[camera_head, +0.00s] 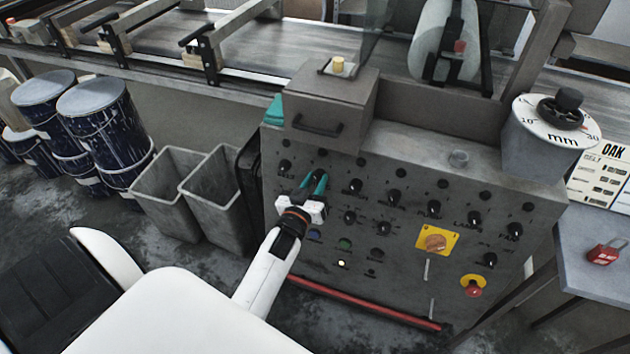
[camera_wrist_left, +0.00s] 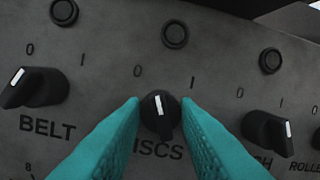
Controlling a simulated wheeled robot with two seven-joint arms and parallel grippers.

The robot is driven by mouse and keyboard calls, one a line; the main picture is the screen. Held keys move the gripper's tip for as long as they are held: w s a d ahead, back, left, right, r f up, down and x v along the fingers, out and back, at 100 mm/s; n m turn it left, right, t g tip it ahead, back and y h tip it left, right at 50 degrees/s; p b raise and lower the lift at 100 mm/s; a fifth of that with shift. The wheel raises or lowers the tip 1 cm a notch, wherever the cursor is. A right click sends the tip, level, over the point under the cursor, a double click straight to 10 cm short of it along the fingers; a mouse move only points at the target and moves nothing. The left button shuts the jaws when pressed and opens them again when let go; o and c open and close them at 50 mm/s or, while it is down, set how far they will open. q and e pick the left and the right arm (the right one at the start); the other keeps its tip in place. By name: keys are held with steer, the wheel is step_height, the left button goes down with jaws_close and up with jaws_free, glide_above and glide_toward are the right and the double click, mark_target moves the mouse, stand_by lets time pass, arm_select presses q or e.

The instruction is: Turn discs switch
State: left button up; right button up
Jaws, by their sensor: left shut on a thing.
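The discs switch (camera_wrist_left: 160,112) is a black rotary knob with a white mark, on the grey control panel (camera_head: 395,262). In the left wrist view its mark points nearly straight up, between the 0 on the left and the 1 on the right. My left gripper (camera_head: 314,182) has teal fingers, one on each side of the knob, and is shut on it. The fingers (camera_wrist_left: 160,125) cover part of the DISCS label. In the head view the gripper hides most of the knob. My right gripper is not in view.
The belt knob (camera_wrist_left: 35,88) is left of the discs switch, and another knob (camera_wrist_left: 268,130) is right. Lower on the panel are an orange switch on a yellow plate (camera_head: 436,241) and a red button (camera_head: 473,287). Grey bins (camera_head: 215,200) stand left of the panel.

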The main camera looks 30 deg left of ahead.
arm_select(q)
steer(key=m, duration=0.1)
steer(key=m+p, duration=0.1)
steer(key=shift+r+m+h, duration=0.2)
steer(key=shift+m+h, duration=0.1)
steer(key=shift+m, duration=0.1)
steer(key=m+p, duration=0.1)
steer(key=m, duration=0.2)
steer(key=shift+a+h, duration=0.1)
steer(key=shift+h, duration=0.3)
steer(key=m+h+p, duration=0.1)
steer(key=m+p, duration=0.1)
steer(key=m, duration=0.2)
steer(key=shift+m+g+p, duration=0.3)
steer(key=shift+m+p, duration=0.1)
steer(key=shift+m, duration=0.7)
steer(key=o, duration=1)
steer(key=shift+w+f, duration=0.1)
steer(key=shift+c, duration=0.2)
